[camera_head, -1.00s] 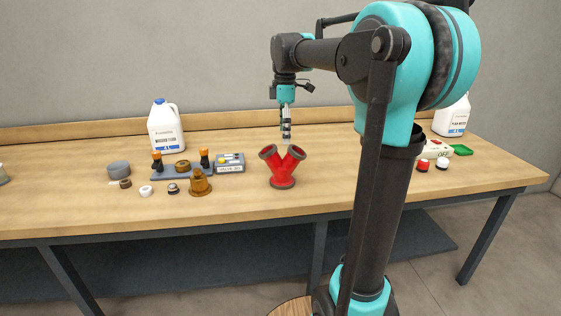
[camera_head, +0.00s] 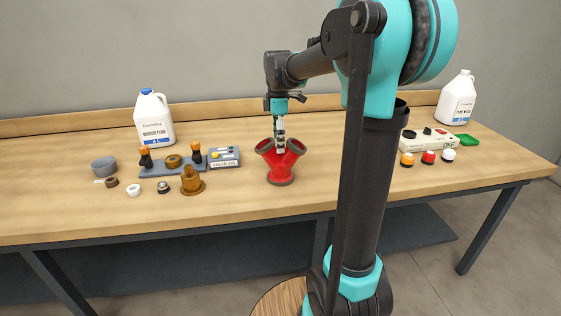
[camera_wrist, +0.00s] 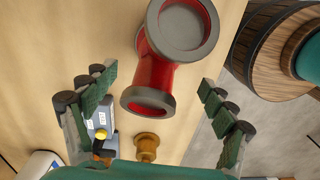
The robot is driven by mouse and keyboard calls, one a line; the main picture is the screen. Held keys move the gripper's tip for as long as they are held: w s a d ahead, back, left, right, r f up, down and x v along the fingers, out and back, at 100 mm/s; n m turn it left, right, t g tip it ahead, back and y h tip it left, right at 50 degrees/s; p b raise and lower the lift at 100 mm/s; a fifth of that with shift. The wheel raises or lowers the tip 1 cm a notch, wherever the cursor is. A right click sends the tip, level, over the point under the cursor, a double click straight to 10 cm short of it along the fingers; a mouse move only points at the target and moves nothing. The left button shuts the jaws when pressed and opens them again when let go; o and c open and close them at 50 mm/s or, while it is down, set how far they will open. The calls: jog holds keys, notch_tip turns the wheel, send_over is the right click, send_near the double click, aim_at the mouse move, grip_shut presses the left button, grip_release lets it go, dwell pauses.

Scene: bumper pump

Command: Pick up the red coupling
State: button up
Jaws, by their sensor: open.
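The red coupling (camera_head: 280,166) is a Y-shaped pipe piece with dark grey rims. It stands upright on the wooden workbench (camera_head: 235,208). My gripper (camera_head: 280,147) points down right at the coupling's top, in front of or between its two upper branches; the head view does not show which. In the wrist view the coupling (camera_wrist: 159,74) lies between and beyond the two open green-padded fingers of my gripper (camera_wrist: 160,87). Clear gaps show on both sides, and no grip on it is visible.
A brass fitting (camera_head: 191,182), a grey tray (camera_head: 172,168) with orange-topped pegs and a grey control box (camera_head: 224,157) stand left of the coupling. White jugs (camera_head: 155,120) stand at the back. Bench around the coupling is clear.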

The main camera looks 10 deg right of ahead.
aim_at(280, 160)
jog(key=f, duration=0.8)
jog(key=shift+s+d, duration=0.1)
jog(key=shift+d, duration=0.2)
jog(key=shift+c, duration=0.2)
grip_shut()
